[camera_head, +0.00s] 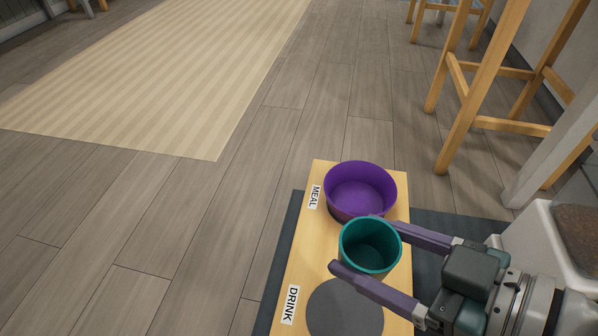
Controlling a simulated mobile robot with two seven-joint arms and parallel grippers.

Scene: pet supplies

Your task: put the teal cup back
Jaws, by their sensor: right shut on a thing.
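The teal cup (368,261) is upright and looks empty inside. My right gripper (356,240) is shut on it, coming in from the lower right with one finger on each side. The cup shows between the purple bowl (360,197) and a round dark grey spot (343,310) on a wooden board (312,246); its height above the board is hard to tell. The bowl stands by the label MEAL (314,197). The grey spot, beside the label DRINK (290,305), is bare, with its lower edge cut off by the frame. My left gripper is not in view.
The board lies on a dark mat (284,240). A white container with brown contents (538,232) stands at the right, close to my right arm. Wooden stool legs (484,90) stand at the upper right. A striped beige rug (170,70) and open plank floor lie to the left.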

